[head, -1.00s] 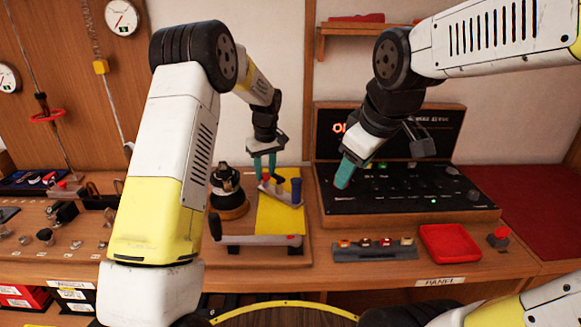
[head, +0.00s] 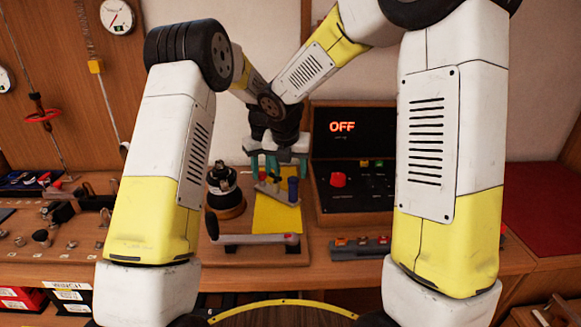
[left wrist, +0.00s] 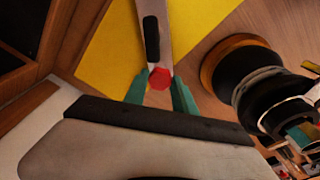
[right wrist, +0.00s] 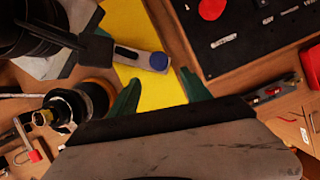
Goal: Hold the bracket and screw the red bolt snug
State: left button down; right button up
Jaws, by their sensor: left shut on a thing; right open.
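The bracket (head: 275,191) is a pale bar over a yellow sheet (head: 275,215). Its blue end piece (head: 293,187) is at the right in the head view. The red bolt (left wrist: 160,78) shows a hexagonal head at the other end in the left wrist view. My left gripper (left wrist: 159,88) is shut on the bracket, teal fingers either side of the bolt end. My right gripper (right wrist: 160,92) is open and empty, close beside the left one. In the right wrist view the blue end (right wrist: 158,62) lies ahead of its fingers; a dark shape hides the bolt end.
A black round device (head: 224,190) on a wooden base stands left of the bracket. A grey lever (head: 255,240) lies in front. A control panel (head: 355,185) reading OFF stands to the right.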

aim_at(292, 186)
jog(key=x, duration=1.1)
jog(key=shift+s, duration=0.1)
jog(key=shift+r, duration=0.1)
grip_shut()
